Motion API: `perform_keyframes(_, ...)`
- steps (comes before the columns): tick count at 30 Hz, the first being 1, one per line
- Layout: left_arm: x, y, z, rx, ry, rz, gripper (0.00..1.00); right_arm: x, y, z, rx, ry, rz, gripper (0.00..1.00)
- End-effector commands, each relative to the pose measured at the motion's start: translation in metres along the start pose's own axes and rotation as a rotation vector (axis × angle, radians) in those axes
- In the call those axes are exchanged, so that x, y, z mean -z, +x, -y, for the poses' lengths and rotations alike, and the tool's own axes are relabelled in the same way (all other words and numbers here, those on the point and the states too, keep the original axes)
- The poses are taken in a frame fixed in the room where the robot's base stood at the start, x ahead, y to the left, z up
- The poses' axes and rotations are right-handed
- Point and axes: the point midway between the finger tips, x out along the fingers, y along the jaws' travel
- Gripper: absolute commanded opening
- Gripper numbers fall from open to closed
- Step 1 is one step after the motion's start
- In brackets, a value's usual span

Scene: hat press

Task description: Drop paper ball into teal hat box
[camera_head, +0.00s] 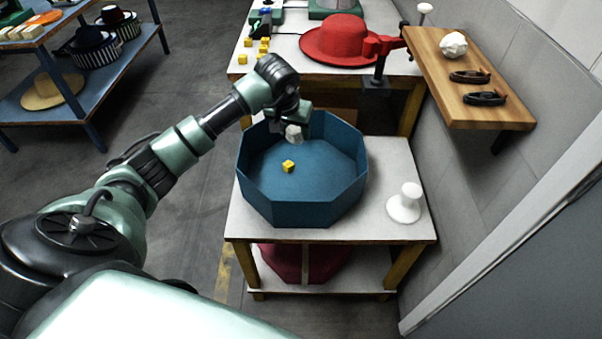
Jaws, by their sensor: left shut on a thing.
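The teal hat box (262,198) is an open octagonal box on a small white-topped table. A small yellow cube (288,166) lies on its floor. My left gripper (293,127) is over the far part of the box, shut on a whitish paper ball (294,134). The ball appears above the box floor, near the far wall; its exact height is hard to tell. Another crumpled white paper ball (453,45) sits on the wooden wall shelf at the right. My right gripper is not in view.
A white hat stand (405,204) stands right of the box on the white-topped table (385,160). Behind, a bench holds a red hat (338,40) and several yellow cubes. The wooden shelf (428,48) juts from the right wall. A blue rack (35,106) stands at the left.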

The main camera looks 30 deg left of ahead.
Motion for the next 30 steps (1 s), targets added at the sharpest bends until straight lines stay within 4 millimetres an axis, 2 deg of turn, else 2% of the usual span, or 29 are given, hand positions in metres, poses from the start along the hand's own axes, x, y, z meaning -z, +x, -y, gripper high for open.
perform_keyframes(1, 0.0, 0.0, 0.0, 0.0, 0.0, 0.0, 0.53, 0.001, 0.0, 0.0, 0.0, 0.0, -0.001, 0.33)
perform_keyframes(3, 0.0, 0.0, 0.0, 0.0, 0.0, 0.0, 0.72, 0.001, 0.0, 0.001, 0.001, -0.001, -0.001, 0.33)
perform_keyframes(4, 0.0, 0.0, 0.0, 0.0, 0.0, 0.0, 0.76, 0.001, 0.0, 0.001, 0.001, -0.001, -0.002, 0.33)
perform_keyframes(15, 0.001, -0.005, 0.0, 0.0, 0.0, -0.003, 0.76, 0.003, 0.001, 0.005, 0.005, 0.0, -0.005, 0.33)
perform_keyframes(24, 0.001, -0.052, 0.001, 0.002, 0.001, -0.005, 0.76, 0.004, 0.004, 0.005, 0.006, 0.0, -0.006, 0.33)
perform_keyframes(30, 0.001, -0.074, 0.0, 0.0, 0.0, -0.002, 0.76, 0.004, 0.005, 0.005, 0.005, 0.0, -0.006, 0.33)
